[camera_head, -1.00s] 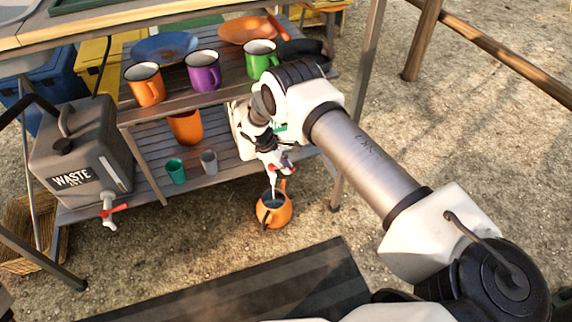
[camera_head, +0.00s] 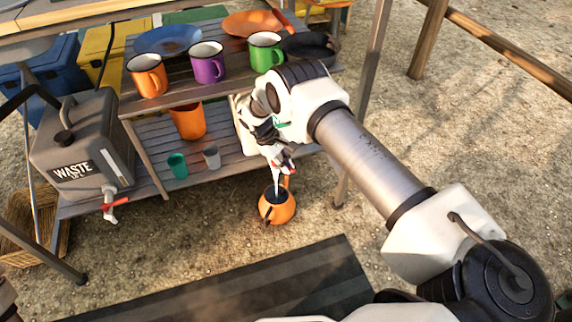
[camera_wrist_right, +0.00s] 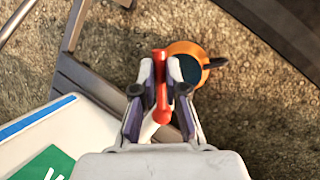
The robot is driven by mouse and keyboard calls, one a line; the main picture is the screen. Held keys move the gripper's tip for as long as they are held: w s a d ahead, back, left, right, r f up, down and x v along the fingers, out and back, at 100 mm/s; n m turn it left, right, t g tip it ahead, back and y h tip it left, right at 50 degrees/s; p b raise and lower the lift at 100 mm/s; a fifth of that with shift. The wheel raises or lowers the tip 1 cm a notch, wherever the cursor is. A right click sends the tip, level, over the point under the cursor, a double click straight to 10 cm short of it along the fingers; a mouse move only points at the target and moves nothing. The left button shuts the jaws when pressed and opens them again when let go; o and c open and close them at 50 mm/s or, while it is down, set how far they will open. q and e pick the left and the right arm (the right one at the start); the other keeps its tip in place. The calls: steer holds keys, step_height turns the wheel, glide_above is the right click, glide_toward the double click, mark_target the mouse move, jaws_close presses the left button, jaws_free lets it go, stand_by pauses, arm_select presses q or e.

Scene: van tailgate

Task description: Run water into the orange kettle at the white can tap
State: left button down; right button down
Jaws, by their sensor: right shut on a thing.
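The orange kettle (camera_head: 277,208) is below the white can's tap, by the lower shelf's front edge. It is open at the top, with a dark inside. It also shows in the right wrist view (camera_wrist_right: 206,52), just beyond the fingertips. My right gripper (camera_head: 281,162) is shut on the red tap handle (camera_wrist_right: 160,82). A thin pale streak (camera_head: 276,182) runs from the tap down to the kettle's opening and looks like water. The white can (camera_wrist_right: 40,128) is mostly hidden behind my arm in the head view. My left gripper is out of view.
A grey waste can (camera_head: 82,148) with its own red-handled tap stands at the left. Orange, purple and green mugs (camera_head: 207,64) line the upper shelf. An orange cup (camera_head: 188,121) and small teal and grey cups stand on the lower shelf. A dark mat lies in front.

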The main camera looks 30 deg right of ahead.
steer(key=c, duration=1.2)
jaws_free()
